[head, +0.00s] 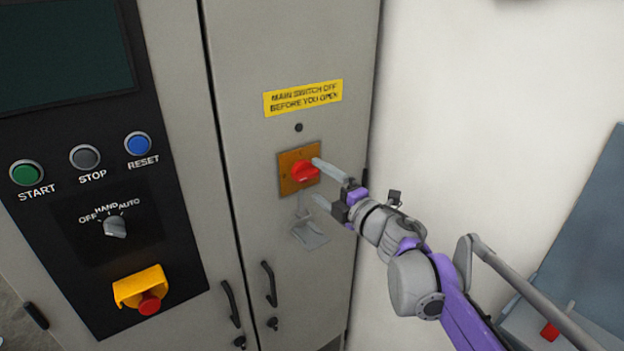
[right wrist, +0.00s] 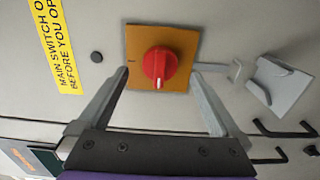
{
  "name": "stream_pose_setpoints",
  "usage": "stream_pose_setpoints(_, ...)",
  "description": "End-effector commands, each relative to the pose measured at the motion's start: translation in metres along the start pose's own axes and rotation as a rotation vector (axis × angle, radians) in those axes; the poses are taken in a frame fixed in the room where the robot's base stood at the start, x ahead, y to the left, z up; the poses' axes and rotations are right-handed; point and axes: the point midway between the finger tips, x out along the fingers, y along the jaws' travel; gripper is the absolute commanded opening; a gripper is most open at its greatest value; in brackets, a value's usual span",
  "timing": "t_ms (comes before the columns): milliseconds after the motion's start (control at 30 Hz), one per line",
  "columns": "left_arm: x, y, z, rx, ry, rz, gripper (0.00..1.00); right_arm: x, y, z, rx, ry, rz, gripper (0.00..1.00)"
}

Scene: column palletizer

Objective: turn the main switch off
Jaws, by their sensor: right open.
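The main switch is a red rotary knob (head: 305,171) on an orange square plate (head: 286,184) on the grey cabinet door, below a yellow warning sign (head: 303,97). In the head view its grip lies roughly sideways. The knob also shows in the right wrist view (right wrist: 160,64), with a white mark at its lower end. My right gripper (head: 318,181) is open in front of the plate. In the right wrist view its fingers (right wrist: 160,74) stand on either side of the knob, with a gap on both sides. My left gripper is not in view.
A grey bracket-like piece (head: 310,234) hangs just below the plate. Black door handles (head: 269,284) sit lower. At left a black panel holds buttons, a selector (head: 115,227) and a red emergency stop (head: 149,303). A white wall stands to the right.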

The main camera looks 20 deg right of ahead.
Motion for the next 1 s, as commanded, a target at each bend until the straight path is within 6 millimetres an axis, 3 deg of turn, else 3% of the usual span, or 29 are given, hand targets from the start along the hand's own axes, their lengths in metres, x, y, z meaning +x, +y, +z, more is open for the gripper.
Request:
stream_pose_setpoints(100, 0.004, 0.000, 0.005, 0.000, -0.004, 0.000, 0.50, -0.027, -0.002, 0.001, -0.001, -0.004, -0.002, 1.00)
stream_pose_setpoints(333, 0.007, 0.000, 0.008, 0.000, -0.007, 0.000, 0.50, -0.059, -0.001, 0.000, 0.001, -0.002, 0.000, 1.00)
stream_pose_setpoints(1000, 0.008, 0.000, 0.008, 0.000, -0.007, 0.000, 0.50, -0.067, 0.000, 0.002, 0.035, -0.038, 0.014, 1.00)
